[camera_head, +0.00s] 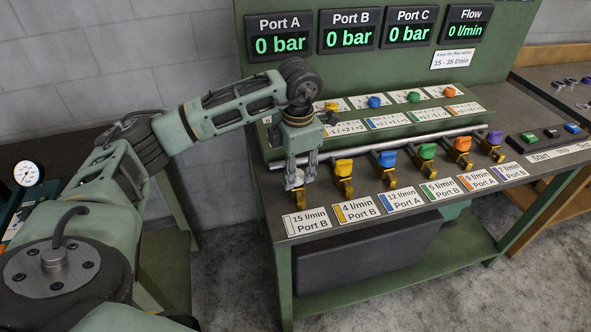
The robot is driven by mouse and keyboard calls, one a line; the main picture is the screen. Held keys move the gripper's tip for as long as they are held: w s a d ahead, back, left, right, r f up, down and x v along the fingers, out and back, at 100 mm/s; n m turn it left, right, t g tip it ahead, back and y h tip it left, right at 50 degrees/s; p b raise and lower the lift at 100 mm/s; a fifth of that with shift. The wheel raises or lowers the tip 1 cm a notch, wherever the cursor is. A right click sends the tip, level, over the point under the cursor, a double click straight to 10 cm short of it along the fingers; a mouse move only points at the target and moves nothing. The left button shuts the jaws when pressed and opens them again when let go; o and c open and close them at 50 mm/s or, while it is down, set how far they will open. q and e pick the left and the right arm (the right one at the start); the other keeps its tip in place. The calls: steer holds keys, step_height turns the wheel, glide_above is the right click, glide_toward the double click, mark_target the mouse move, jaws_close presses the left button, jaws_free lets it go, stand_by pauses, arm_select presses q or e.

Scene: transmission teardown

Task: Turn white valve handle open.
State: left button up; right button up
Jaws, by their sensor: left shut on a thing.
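The white valve handle (294,181) is at the left end of the row of valves, behind the label "15 l/min Port B" (307,221). My left gripper (301,170) points down and is shut on the white handle; its fingers hide part of it. I cannot tell the handle's exact angle. The Port A display (280,36), Port B display (350,30) and Port C display (409,26) read 0 bar. The Flow display (467,25) reads 0 l/min. My right gripper is not in view.
Close to the right of the white handle stands a yellow valve handle (344,167), then blue (387,158), green, orange and purple ones. A silver pipe (370,146) runs behind them. Start and stop buttons (551,134) sit at the right. A gauge (28,174) is at the far left.

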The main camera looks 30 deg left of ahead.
mark_target(296, 171)
arm_select(q)
steer(key=shift+w+a+r, duration=0.25)
steer(key=shift+r, duration=0.1)
steer(key=o, duration=0.9)
steer(key=shift+o, duration=0.3)
steer(key=shift+s+f, duration=0.1)
steer(key=shift+f, duration=0.05)
steer(key=shift+f, duration=0.1)
steer(key=shift+d, duration=0.1)
step_height(296, 171, up, 12)
steer(key=shift+s+d, duration=0.25)
steer(key=shift+d, duration=0.1)
